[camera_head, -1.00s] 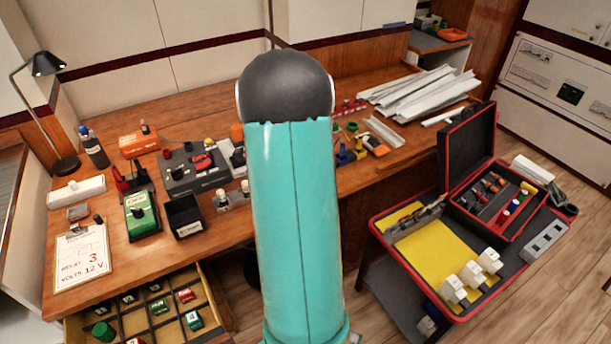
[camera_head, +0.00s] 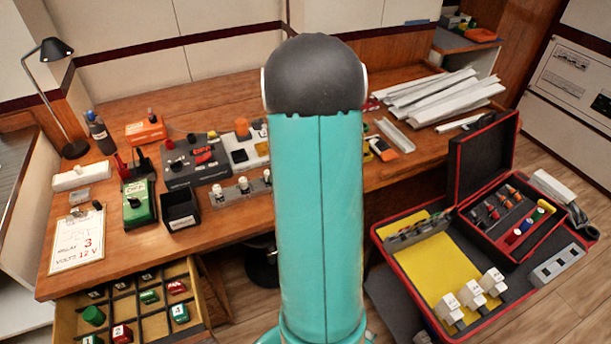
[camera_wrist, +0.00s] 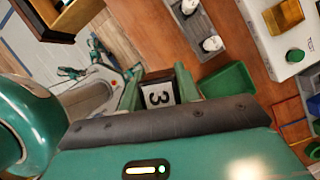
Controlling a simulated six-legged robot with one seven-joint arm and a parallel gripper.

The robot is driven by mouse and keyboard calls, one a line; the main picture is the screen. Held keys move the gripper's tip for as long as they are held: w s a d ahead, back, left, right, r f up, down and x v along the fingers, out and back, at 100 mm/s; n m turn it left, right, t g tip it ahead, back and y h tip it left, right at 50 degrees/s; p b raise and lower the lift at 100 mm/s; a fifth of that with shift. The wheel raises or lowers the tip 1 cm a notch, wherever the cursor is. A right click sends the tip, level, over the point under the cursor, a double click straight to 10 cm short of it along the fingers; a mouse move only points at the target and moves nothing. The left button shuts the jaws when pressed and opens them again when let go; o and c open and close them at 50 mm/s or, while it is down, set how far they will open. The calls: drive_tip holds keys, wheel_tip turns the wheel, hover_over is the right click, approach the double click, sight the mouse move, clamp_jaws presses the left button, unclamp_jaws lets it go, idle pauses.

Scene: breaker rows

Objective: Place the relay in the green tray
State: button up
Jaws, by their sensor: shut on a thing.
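My gripper (camera_wrist: 157,90) is shut on a dark block with a white label reading 3, the relay (camera_wrist: 159,96), in the wrist view. The label faces the camera, and the fingers press on both sides of the block. The green tray (camera_wrist: 228,80) lies just right of the gripper in the wrist view, partly hidden by my wrist. The relay is beside the tray in the picture; its height above the bench cannot be told. In the head view my arm hides the gripper, the relay and the tray.
A grey rack with white-topped parts (camera_wrist: 212,44) lies near the tray. A white panel (camera_wrist: 262,42) stands right of it. A card (camera_head: 78,240) reads relay 3, 12 V. An open drawer (camera_head: 205,318) holds several numbered blocks. An open red-edged case (camera_head: 374,262) stands right.

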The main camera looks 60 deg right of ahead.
drive_tip(key=shift+s+d+f, duration=0.1)
drive_tip(key=shift+d+f, duration=0.1)
drive_tip(key=shift+d, duration=0.85)
drive_tip(key=w+d+f, duration=0.1)
drive_tip(key=d+f, duration=0.2)
drive_tip(key=d, duration=0.1)
drive_tip(key=w+d+f, duration=0.1)
drive_tip(key=d+f, duration=0.2)
drive_tip(key=d, duration=0.1)
drive_tip(key=w+d+f, duration=0.1)
drive_tip(key=d+f, duration=0.2)
drive_tip(key=d, duration=0.1)
drive_tip(key=shift+s+d+f, duration=0.1)
drive_tip(key=shift+d+f, duration=0.1)
drive_tip(key=shift+f, duration=0.05)
drive_tip(key=shift+d+f, duration=0.1)
drive_tip(key=shift+f, duration=1.45)
drive_tip(key=shift+f, duration=0.15)
drive_tip(key=o, duration=0.7)
